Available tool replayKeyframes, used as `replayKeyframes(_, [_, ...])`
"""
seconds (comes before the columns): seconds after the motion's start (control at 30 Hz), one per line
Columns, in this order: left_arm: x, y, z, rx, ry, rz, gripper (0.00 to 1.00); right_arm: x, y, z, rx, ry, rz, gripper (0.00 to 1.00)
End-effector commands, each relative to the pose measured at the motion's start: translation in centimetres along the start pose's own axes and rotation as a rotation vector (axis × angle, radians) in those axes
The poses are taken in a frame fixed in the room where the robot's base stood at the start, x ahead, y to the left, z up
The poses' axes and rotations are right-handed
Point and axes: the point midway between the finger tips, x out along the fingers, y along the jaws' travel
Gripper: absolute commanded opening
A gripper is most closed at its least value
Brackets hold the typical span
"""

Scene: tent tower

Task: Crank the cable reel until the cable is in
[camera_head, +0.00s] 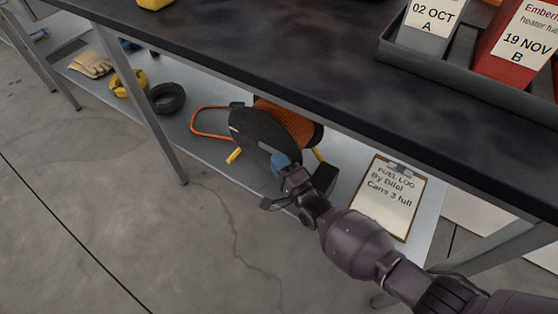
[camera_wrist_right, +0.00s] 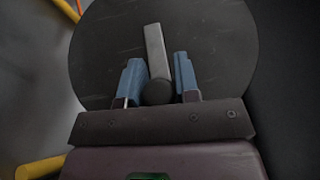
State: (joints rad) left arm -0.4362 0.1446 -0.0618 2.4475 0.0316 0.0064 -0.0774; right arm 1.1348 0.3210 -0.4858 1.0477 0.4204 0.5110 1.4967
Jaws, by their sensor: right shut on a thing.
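The cable reel (camera_head: 257,130) stands on the lower shelf, with a black side disc facing me and orange cable (camera_head: 288,122) wound on its drum. An orange line (camera_head: 205,108) loops out on the shelf to its left. My right gripper (camera_head: 284,163) reaches in under the tabletop to the front of the disc. In the right wrist view its blue fingers (camera_wrist_right: 158,80) are shut on the dark round crank knob (camera_wrist_right: 158,93). The grey crank arm (camera_wrist_right: 156,48) runs up from the knob across the disc (camera_wrist_right: 105,55). My left gripper is out of view.
The dark tabletop (camera_head: 300,62) overhangs the reel. On the lower shelf lie a clipboard (camera_head: 388,205) at right, and a black coil (camera_head: 167,97), a yellow item (camera_head: 128,84) and gloves (camera_head: 91,64) at left. A table leg (camera_head: 150,120) stands left of the reel.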

Motion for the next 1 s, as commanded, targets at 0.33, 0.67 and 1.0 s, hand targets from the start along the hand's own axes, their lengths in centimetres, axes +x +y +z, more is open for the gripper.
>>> replayKeyframes(0.33, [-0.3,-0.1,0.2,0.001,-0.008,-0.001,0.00,0.3,0.9,0.0,-0.006,-0.002,-0.007,0.00])
replayKeyframes(0.67, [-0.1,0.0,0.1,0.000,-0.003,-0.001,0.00,0.2,1.2,0.0,-0.006,-0.001,-0.003,0.00])
replayKeyframes(1.0, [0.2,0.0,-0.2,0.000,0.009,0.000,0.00,0.2,1.7,0.1,-0.005,-0.001,0.000,0.00])
